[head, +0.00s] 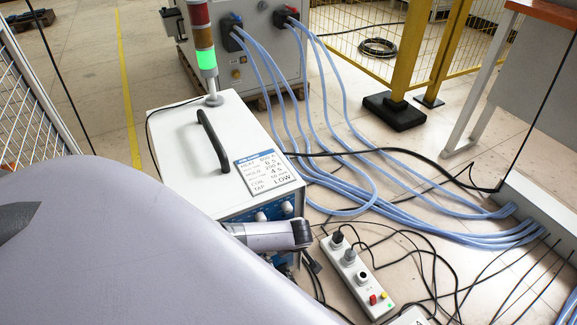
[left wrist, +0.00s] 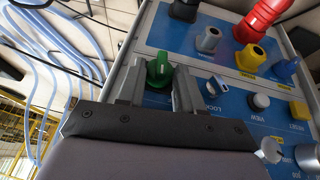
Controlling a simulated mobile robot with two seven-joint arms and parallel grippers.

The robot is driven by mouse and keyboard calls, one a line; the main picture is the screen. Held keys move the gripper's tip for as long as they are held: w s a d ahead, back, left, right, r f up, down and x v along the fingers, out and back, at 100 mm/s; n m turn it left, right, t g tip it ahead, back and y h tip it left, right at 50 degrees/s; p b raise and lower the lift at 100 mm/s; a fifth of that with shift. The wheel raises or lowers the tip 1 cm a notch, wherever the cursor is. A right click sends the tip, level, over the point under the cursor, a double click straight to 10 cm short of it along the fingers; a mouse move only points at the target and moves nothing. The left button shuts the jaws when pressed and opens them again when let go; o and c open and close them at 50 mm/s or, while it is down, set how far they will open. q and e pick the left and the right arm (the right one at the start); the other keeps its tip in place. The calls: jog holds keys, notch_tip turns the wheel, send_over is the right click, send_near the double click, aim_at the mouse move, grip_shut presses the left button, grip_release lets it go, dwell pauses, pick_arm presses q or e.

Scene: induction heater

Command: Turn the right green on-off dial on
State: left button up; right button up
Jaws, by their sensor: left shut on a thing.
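In the left wrist view, a green dial (left wrist: 158,71) stands out from the blue front panel (left wrist: 214,72), near the panel's edge. My left gripper (left wrist: 157,88) has one finger on each side of the dial and is shut on it. The dial's base is partly hidden, and I cannot read its on-off setting. In the head view, part of my left arm reaches the front of the white cabinet (head: 177,135), hiding much of the panel; the green dial does not show there. My right gripper is not in view.
Beside the dial in the left wrist view are a grey connector (left wrist: 208,39), a yellow one (left wrist: 249,58), a red one (left wrist: 257,20) and a white button (left wrist: 261,102). A power strip (head: 358,277), black cables and blue hoses (head: 420,205) lie on the floor to the right.

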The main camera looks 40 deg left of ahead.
pick_arm(q)
jog(key=shift+w+r, duration=0.25)
jog(key=shift+w, duration=0.15)
jog(key=shift+f+g, duration=0.15)
jog(key=shift+g, duration=0.35)
jog(key=shift+g+y, duration=0.3)
jog(key=shift+m, duration=0.3)
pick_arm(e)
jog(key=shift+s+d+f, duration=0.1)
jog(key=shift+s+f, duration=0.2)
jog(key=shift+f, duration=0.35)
pick_arm(q)
jog(key=o, duration=1)
jog(key=shift+o, duration=0.2)
jog(key=shift+s, duration=0.1)
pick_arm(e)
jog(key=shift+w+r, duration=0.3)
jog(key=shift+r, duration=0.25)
pick_arm(q)
jog(key=shift+d, duration=0.1)
